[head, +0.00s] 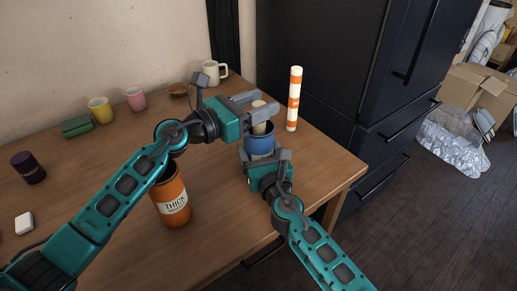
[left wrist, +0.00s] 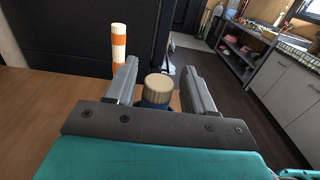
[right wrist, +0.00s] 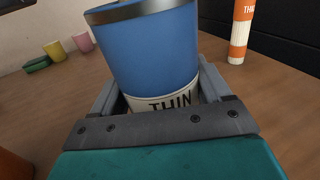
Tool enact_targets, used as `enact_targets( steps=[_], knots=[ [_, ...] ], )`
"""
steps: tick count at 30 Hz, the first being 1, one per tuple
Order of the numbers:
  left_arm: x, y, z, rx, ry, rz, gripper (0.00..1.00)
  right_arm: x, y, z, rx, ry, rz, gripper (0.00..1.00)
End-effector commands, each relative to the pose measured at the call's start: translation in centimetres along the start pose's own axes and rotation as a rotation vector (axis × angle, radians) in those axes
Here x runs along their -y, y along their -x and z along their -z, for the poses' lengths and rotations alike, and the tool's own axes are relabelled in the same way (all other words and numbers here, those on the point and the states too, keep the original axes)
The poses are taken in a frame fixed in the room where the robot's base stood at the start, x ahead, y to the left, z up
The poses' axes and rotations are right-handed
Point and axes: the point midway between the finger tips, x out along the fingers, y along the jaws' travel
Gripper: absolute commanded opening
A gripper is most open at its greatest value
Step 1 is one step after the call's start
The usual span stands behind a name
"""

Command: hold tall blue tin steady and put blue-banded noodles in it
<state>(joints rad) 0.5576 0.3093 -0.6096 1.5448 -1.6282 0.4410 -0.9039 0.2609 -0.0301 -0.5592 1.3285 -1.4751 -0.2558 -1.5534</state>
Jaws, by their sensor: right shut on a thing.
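The blue tin (head: 260,145) stands on the wooden table, with a dark rim and a white "THIN" label in the right wrist view (right wrist: 155,50). My right gripper (head: 263,160) is shut on its lower part. The pale noodle bundle (head: 259,116) stands in the tin, its top sticking out above the rim. Its round end shows in the left wrist view (left wrist: 159,83), with blue below it. My left gripper (head: 252,104) is open around the bundle's top, with gaps between fingers and bundle. The bundle's lower part is hidden inside the tin.
An orange-banded noodle bundle (head: 294,98) stands upright right of the tin. An orange "THICK" tin (head: 172,203) stands beneath my left arm. Cups (head: 100,110), a white mug (head: 214,73), a green item (head: 76,126) and a dark tin (head: 29,168) are farther left and back.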

Motion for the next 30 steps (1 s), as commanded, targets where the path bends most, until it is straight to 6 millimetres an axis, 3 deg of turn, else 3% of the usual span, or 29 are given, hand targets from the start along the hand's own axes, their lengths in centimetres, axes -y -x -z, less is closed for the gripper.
enact_targets(
  steps=[4,14,30],
  knots=[
    [0.0,0.0,0.0,0.0,0.0,0.0,0.66,0.0,0.0,0.0,0.0,0.0,0.0,0.46],
    [-0.1,0.7,0.1,-0.001,-0.001,-0.001,0.66,0.0,0.0,0.0,0.0,0.0,0.0,0.46],
    [0.0,10.7,0.1,-0.003,0.001,-0.001,0.66,0.0,0.0,0.0,0.0,0.0,0.0,0.46]
  ],
)
